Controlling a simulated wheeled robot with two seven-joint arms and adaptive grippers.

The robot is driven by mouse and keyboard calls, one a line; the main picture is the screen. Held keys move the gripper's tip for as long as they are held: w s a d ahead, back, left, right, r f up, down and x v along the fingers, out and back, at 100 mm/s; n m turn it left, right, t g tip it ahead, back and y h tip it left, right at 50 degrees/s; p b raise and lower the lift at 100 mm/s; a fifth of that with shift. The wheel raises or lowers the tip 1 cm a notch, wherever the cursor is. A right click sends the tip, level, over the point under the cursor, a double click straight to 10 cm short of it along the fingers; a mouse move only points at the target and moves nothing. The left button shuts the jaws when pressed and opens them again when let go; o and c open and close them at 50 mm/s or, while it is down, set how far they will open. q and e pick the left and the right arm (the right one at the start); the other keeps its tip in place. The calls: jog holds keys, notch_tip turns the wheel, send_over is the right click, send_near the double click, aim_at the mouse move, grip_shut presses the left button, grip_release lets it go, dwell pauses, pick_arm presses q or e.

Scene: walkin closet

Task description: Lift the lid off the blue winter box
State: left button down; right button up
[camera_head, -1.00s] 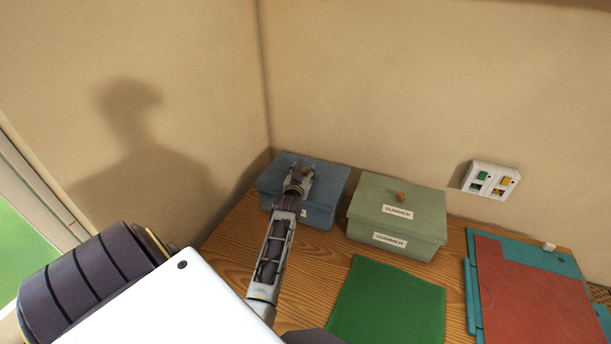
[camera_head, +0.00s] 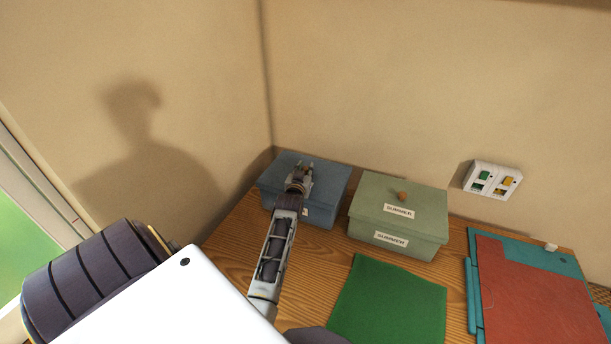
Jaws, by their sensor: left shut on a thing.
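The blue box (camera_head: 318,217) stands on the wooden surface in the back left corner, its lid (camera_head: 331,177) resting on it. My left gripper (camera_head: 303,166) is over the middle of the lid. It is shut on the lid's knob, which the fingers mostly hide. My arm covers part of the box's front, and only a corner of its white label shows. My right gripper is not in view.
A green box (camera_head: 398,237) labelled SUMMER, with a round wooden knob, stands just right of the blue box. A green mat (camera_head: 388,304) lies in front. A red and teal folder (camera_head: 535,295) lies at right. Walls close in behind and left.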

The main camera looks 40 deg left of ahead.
pick_arm(q)
notch_tip(320, 180, up, 10)
jog(key=shift+b, duration=0.3)
dwell(0.6)
dwell(0.7)
